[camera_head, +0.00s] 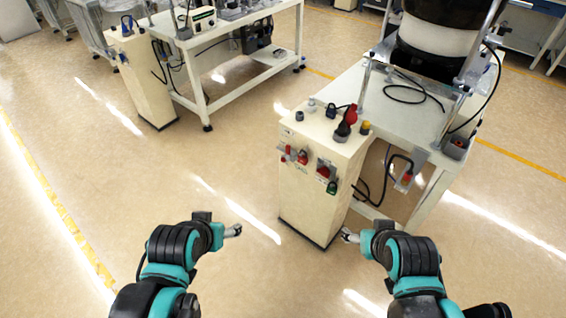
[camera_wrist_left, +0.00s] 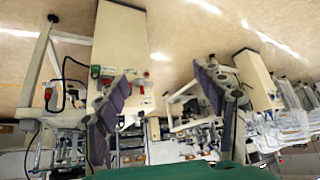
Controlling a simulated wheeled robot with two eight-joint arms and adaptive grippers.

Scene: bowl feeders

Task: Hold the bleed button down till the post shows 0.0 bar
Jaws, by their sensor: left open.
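The cream post (camera_head: 312,205) stands upright on the floor ahead of me, and it appears upside down in the left wrist view (camera_wrist_left: 121,38). On its top are a red knob (camera_head: 351,114), a yellow button-like part (camera_head: 366,127) and several dark fittings. Its front carries red and green controls (camera_head: 325,170). I cannot tell which is the bleed button, and no bar reading is legible. My left gripper (camera_head: 233,230) is low, left of the post, apart from it; its fingers (camera_wrist_left: 165,100) are spread and empty. My right gripper (camera_head: 348,236) is low beside the post's right side, its jaws too small to judge.
A white table (camera_head: 398,110) with a large black-and-white bowl feeder (camera_head: 438,40) stands right behind the post, with hanging cables. A second cream post (camera_head: 142,80) and table (camera_head: 240,38) stand at the back left. The floor in front and left is clear.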

